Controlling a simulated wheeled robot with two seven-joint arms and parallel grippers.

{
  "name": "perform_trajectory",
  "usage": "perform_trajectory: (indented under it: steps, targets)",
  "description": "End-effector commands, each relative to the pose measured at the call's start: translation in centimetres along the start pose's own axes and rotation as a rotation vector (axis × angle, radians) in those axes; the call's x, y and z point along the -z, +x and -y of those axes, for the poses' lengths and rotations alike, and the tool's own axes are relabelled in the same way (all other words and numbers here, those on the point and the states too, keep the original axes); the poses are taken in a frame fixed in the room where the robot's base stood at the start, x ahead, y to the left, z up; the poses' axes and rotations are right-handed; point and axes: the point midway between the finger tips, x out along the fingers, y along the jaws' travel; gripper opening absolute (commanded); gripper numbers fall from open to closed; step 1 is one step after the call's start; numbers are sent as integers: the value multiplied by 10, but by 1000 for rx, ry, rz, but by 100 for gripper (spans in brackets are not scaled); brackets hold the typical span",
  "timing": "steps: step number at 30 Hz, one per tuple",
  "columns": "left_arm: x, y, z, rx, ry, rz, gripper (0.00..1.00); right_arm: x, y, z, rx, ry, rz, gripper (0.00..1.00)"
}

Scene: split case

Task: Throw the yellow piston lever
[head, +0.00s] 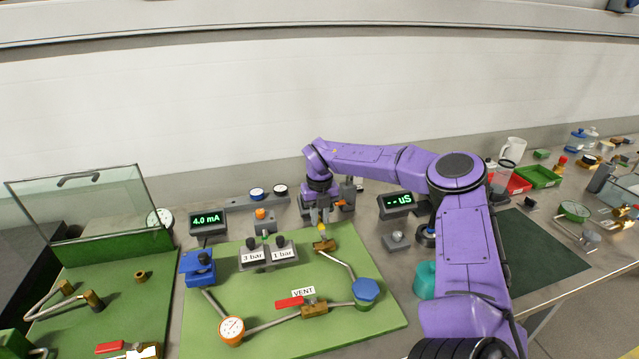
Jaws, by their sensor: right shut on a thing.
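The yellow piston lever (322,230) shows as a small yellow patch just above a brass valve body (324,245) at the back of the green board (375,322). My right gripper (320,220) points down over this valve and is shut on the yellow lever. Its fingers hide most of the lever, so its angle cannot be told. My left gripper is not in view.
A blue valve (198,268), an orange gauge (232,329), a red-handled valve (313,309) marked VENT and a blue hex cap (366,291) stand on the board.

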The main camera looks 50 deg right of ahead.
Motion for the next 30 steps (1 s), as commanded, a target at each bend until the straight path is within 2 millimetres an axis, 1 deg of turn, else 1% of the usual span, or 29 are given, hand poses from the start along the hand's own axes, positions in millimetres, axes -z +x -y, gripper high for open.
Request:
perform_trajectory:
  steps: [1, 11, 12, 13, 14, 23, 26, 30]
  targets:
    - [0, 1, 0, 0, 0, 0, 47, 6, 8, 0, 4, -2, -23, 0]
    - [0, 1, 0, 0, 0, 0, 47, 6, 8, 0, 4, -5, -24, 0]
    - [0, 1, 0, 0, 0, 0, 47, 6, 8, 0, 4, -6, -24, 30]
    - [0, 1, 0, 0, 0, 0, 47, 6, 8, 0, 4, -6, -23, 40]
    - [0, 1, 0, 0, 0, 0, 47, 5, 7, 0, 4, -6, -22, 47]
    - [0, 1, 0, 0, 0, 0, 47, 2, 1, -1, 1, -5, -9, 47]
    - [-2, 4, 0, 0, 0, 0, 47, 1, -11, -1, 1, -6, -5, 47]
    - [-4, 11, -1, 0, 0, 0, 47, 1, -44, 0, 0, -4, -4, 47]
